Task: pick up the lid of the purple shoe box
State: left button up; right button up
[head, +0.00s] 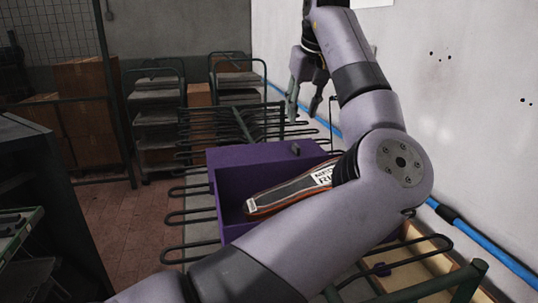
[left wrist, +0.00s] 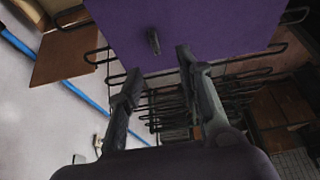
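The purple shoe box (head: 228,208) sits open on a rack, with a dark shoe with orange edging (head: 290,195) inside. A purple panel with a small dark knob (head: 295,148), which looks like the lid, is at the box's far side. I cannot tell how it rests. In the left wrist view the purple panel (left wrist: 215,25) fills the top, with its knob (left wrist: 153,41) ahead of the fingers. My left gripper (head: 304,108) is open and empty, beyond the knob in the picture. Its two fingers (left wrist: 158,72) are spread apart. My right gripper is not in view.
Dark wire rack arms (head: 188,217) stick out beside the box. My left arm crosses in front and hides the box's right part. A white wall with a blue pipe (head: 490,252) runs along the right. Shelf carts (head: 155,112) stand behind; a wooden tray (head: 425,262) is at lower right.

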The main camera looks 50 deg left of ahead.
pick_arm(q)
jog(key=p, duration=0.1)
send_near(297, 146)
jog(key=shift+x, duration=1.05)
jog(key=p+x, duration=0.2)
jog(key=shift+a+f, duration=0.15)
jog(key=shift+f, duration=0.1)
jog(key=p+x, duration=0.1)
jog(key=x, duration=0.2)
jog(key=shift+w+f+p, duration=0.1)
jog(key=shift+f+p, duration=0.1)
jog(key=shift+p, duration=0.2)
jog(key=shift+w+f, duration=0.1)
jog(key=shift+f, duration=0.25)
jog(key=shift+r, duration=0.1)
jog(key=shift+c, duration=1)
grip_shut()
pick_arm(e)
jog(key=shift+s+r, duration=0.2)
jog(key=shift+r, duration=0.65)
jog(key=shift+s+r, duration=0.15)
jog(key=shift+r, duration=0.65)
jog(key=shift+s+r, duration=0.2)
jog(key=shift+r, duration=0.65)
